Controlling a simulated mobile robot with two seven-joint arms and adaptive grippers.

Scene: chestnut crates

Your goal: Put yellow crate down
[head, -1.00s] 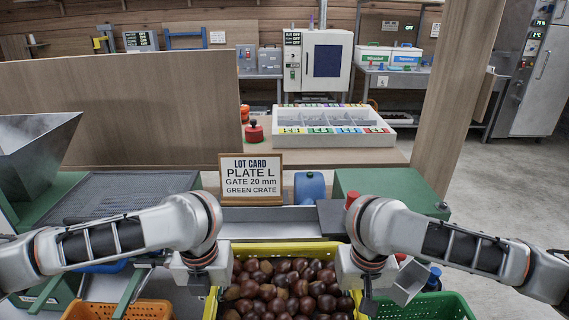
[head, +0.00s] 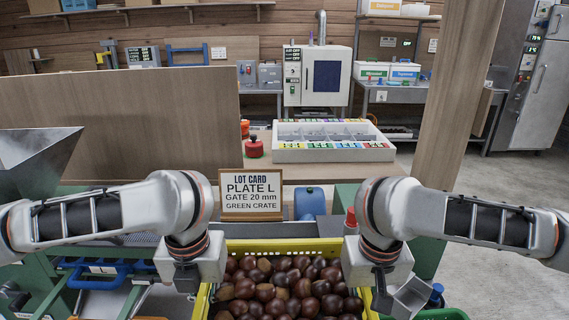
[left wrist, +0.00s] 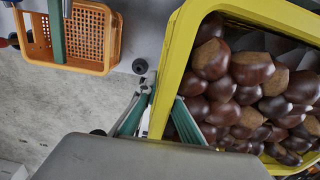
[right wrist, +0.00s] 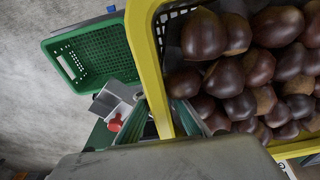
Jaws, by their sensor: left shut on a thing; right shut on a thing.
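The yellow crate (head: 283,245) is full of brown chestnuts and sits low in the middle of the head view, between my two arms. My left gripper (left wrist: 158,112) is shut on the crate's left wall; the yellow rim (left wrist: 171,70) passes between its fingers in the left wrist view. My right gripper (right wrist: 165,118) is shut on the right wall; the rim (right wrist: 146,62) runs between its fingers in the right wrist view. In the head view the fingertips are hidden behind the wrists and crate edges. The crate's underside is out of view.
An orange crate (left wrist: 92,70) is left of the yellow crate, a green crate (right wrist: 72,50) right. A lot card (head: 250,196) reading "PLATE L, GATE 20 mm, GREEN CRATE" stands ahead. A grey hopper (head: 35,160) is at left. A white compartment tray (head: 335,152) lies beyond.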

